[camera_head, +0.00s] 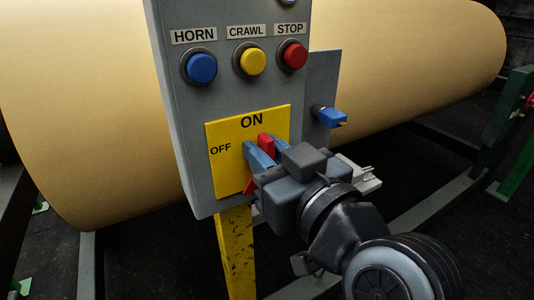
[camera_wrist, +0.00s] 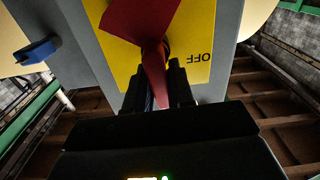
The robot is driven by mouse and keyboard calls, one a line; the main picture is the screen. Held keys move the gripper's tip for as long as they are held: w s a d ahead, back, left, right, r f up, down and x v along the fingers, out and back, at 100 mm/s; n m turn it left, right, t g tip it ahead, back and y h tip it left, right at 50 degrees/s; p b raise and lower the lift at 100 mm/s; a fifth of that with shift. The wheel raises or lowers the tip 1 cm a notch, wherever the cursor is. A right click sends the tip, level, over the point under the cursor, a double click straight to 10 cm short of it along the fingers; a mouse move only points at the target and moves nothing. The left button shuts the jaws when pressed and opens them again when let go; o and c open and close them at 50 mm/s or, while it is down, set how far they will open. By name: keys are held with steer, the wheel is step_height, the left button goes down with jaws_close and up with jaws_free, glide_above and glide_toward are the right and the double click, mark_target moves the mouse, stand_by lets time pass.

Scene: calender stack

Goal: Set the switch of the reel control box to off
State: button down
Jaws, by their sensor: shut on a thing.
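The reel control box (camera_head: 190,120) is a grey panel with a yellow plate (camera_head: 222,168) marked ON at the top and OFF at the left. The red switch (camera_head: 265,144) is on this plate. Its upper part shows just below the word ON, and a red tip shows lower left; the middle is hidden by my gripper (camera_head: 262,152). In the wrist view, the red switch (camera_wrist: 154,75) runs down between my gripper's dark fingers (camera_wrist: 160,85), which are shut on it. The yellow plate (camera_wrist: 195,70) appears there with OFF upside down, right of the switch.
Blue HORN (camera_head: 202,68), yellow CRAWL (camera_head: 252,62) and red STOP (camera_head: 293,55) buttons sit above the plate. A blue knob (camera_head: 326,115) projects from the box's right side. A large tan roll (camera_head: 90,110) lies behind. A yellow post (camera_head: 236,250) stands beneath.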

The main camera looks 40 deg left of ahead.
steer(key=n+b, duration=0.4)
steer(key=s+f+n+b, duration=0.1)
steer(key=n+b, duration=0.3)
steer(key=b, duration=0.1)
steer(key=s+f+n+b, duration=0.1)
steer(key=n+b, duration=0.3)
steer(key=shift+a+n+b, duration=0.3)
steer(key=shift+a+b, duration=0.05)
steer(key=shift+a, duration=0.05)
steer(key=n+b, duration=0.4)
steer(key=shift+s+f+n, duration=0.1)
steer(key=shift+f+n, duration=0.25)
steer(key=shift+n, duration=0.05)
steer(key=shift+a+b, duration=0.1)
steer(key=shift+b, duration=0.2)
steer(key=c, duration=1.1)
jaws_free()
steer(key=shift+r, duration=0.1)
